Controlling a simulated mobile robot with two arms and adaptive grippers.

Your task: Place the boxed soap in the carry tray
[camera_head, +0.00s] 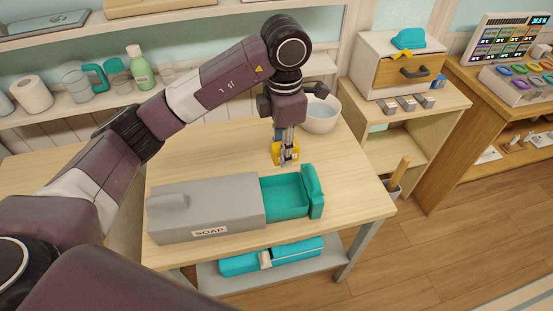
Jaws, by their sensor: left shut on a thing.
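My left gripper (286,160) points down over the table and is shut on a small yellow box (277,153), likely the boxed soap. The box is just behind the open teal tray (287,212). I cannot tell whether the box touches the table. The teal tray sticks out from the right end of a grey case (212,188) labelled SOAP and has a raised teal end. The visible part of the tray looks empty; the rest is hidden inside the case. No other carry tray is clear to me. My right gripper is not in view.
A white bowl (322,115) stands behind my left gripper. The wooden table (350,185) is clear right of the tray. A teal item with a pale band (240,264) lies on the lower shelf. A small drawer cabinet (372,72) stands at the back right.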

